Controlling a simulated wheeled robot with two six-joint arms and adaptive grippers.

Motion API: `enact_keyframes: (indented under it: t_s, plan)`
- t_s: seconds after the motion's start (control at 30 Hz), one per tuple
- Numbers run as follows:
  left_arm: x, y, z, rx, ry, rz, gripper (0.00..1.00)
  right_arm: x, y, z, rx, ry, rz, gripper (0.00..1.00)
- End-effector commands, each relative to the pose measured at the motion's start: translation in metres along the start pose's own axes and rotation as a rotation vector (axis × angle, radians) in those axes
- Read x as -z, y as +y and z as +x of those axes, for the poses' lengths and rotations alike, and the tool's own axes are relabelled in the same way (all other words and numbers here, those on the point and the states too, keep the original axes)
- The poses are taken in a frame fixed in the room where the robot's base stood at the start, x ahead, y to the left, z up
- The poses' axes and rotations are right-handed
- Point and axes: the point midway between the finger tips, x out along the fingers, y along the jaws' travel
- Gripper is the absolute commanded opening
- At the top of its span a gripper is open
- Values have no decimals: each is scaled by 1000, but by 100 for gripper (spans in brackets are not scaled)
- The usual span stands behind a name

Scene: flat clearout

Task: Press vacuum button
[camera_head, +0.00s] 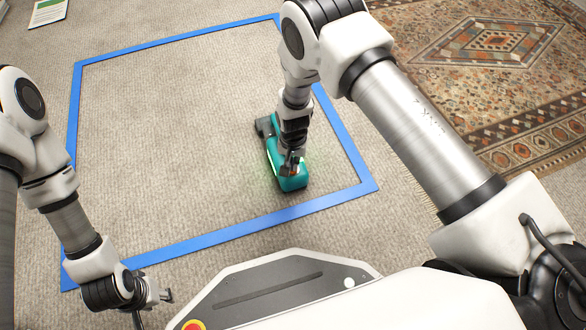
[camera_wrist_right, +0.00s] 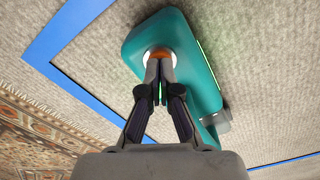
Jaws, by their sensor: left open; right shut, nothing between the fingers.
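A teal handheld vacuum (camera_head: 291,182) lies on the carpet inside the blue tape outline, with a dark end toward the upper left. A green glow shows on the carpet beside it. My right gripper (camera_head: 291,168) is shut and empty, pointing down over the vacuum's near end. In the right wrist view its fingertips (camera_wrist_right: 160,58) meet at an orange button with a pale ring (camera_wrist_right: 147,60) on the teal body (camera_wrist_right: 185,45); they cover part of the button and appear to touch it. My left gripper (camera_head: 152,298) is open and empty, low at the left, near the outline's near left corner.
Blue tape (camera_head: 225,230) marks a square on the beige carpet (camera_head: 160,140); most of the square is clear. A patterned rug (camera_head: 490,60) lies at the upper right. A paper sheet (camera_head: 48,12) lies at the upper left.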

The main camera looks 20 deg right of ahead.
Motion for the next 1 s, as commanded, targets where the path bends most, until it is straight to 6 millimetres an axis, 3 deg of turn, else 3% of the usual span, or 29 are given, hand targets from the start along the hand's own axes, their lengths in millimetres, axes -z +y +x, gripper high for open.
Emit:
enact_keyframes:
  t_s: [0.57,1.0]
  plan:
    - [3,0,6,1,9,4,46,0,0,8,0,0,0,0]
    - [-1,1,-36,0,-3,3,46,0,0,-37,0,0,-1,0]
